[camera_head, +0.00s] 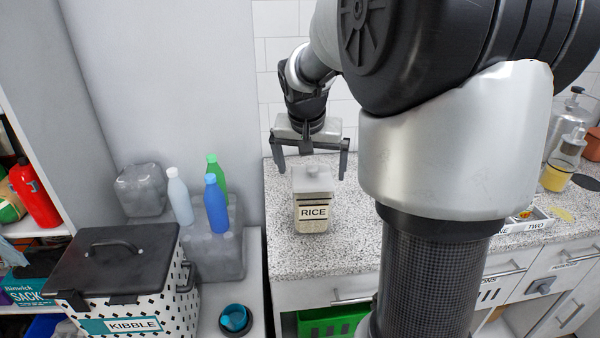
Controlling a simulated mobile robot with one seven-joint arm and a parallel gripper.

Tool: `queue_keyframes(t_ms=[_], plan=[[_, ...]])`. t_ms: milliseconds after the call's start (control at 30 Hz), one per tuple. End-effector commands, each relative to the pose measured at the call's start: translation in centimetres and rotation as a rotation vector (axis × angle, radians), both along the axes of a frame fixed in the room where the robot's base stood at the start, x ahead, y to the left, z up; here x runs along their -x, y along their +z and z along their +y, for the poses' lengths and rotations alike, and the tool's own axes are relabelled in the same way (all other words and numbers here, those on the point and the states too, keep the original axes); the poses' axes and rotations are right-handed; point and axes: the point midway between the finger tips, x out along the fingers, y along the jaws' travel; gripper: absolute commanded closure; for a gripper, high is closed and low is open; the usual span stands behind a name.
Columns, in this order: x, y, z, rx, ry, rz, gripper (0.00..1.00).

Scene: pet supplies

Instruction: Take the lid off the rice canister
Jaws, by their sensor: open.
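The rice canister (312,212) stands upright on the speckled counter, with a label reading RICE on its front. Its grey lid (312,181) with a small knob (312,171) sits on top. My gripper (310,172) is open and points down at the lid, with one finger on each side of it in the picture. The fingers appear apart from the lid, and I cannot tell the exact depth between them. Nothing is held.
The counter (345,240) is clear around the canister. At left stand a kibble bin (120,270) with a black lid, a blue bottle (215,205), a white bottle (180,198) and a green bottle (214,165). A soap dispenser (572,120) is at far right. My arm hides part of the counter.

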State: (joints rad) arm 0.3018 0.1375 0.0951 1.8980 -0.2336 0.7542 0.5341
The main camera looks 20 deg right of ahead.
Motion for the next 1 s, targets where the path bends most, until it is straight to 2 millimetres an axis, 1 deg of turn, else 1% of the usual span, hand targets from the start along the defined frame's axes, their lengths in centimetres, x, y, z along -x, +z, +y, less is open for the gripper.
queue_keyframes(t_ms=[67, 100, 167, 300, 333, 667, 767, 1000], plan=[[0.0, 0.1, 0.0, 0.0, 0.0, 0.0, 0.0], [0.0, 0.1, 0.0, 0.0, 0.0, 0.0, 0.02], [0.0, 0.1, 0.0, 0.0, 0.0, 0.0, 0.12], [0.0, 0.1, 0.0, 0.0, 0.0, 0.0, 0.35], [0.0, 0.1, 0.0, 0.0, 0.0, 0.0, 0.39], [0.0, 0.3, 0.0, 0.001, 0.0, -0.001, 0.4], [-0.1, 1.4, 0.0, 0.002, 0.001, -0.002, 0.4], [-0.1, 6.2, 0.0, 0.002, 0.0, -0.004, 0.4]])
